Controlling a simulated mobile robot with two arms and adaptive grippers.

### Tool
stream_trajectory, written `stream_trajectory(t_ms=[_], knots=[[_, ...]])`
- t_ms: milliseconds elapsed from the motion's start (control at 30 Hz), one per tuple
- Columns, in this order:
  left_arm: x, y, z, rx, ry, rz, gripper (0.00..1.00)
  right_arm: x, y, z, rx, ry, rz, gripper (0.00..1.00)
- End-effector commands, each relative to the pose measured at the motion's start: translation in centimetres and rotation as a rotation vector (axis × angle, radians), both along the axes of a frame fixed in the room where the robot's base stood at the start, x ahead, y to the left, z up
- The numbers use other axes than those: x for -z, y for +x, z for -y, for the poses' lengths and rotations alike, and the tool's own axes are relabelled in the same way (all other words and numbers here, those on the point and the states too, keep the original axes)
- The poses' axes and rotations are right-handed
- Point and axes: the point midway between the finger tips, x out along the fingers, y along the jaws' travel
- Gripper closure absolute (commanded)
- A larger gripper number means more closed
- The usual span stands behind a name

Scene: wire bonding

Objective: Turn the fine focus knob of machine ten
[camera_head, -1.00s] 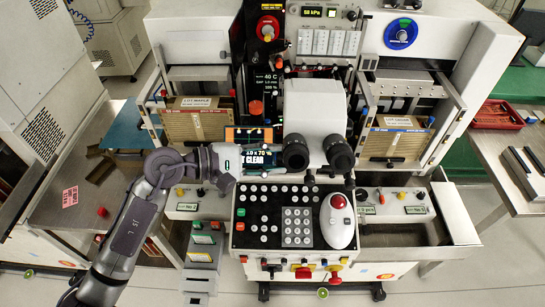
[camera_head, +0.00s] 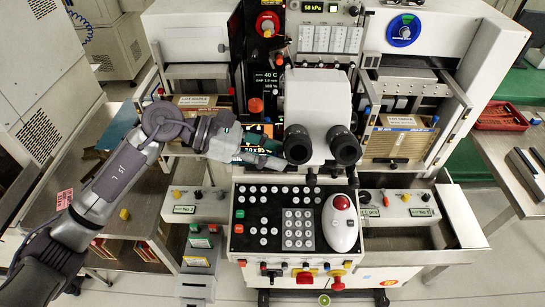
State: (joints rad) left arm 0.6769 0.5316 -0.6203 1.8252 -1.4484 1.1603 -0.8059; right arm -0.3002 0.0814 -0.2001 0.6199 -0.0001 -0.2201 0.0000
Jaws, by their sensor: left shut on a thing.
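The bonding machine's microscope (camera_head: 318,105) stands in the middle of the head view, a white housing with two black eyepieces (camera_head: 320,145) facing me. My left gripper (camera_head: 272,154) reaches in from the left, just left of the eyepieces and in front of the small screen (camera_head: 252,152). Its fingers point right, towards the microscope's lower left side, and are shut on a small part there. That part is hidden by the fingers; from its place it appears to be the fine focus knob. My right gripper is not in view.
Below is a black key panel (camera_head: 262,250) with a white trackball mouse (camera_head: 340,222). Magazine holders (camera_head: 400,140) flank the microscope. A red tray (camera_head: 498,117) lies on the right bench. The floor at lower right is free.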

Motion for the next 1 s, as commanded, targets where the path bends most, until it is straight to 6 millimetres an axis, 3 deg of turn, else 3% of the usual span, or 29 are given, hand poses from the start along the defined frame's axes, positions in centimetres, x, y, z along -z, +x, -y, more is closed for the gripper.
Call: stream_trajectory(t_ms=[400, 1000], knots=[[0.2, 0.1, 0.0, 0.001, 0.001, -0.223, 1.00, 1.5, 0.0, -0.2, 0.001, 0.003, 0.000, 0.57], [0.1, 0.1, 0.1, 0.002, 0.000, -0.265, 1.00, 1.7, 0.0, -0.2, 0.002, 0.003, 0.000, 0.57]])
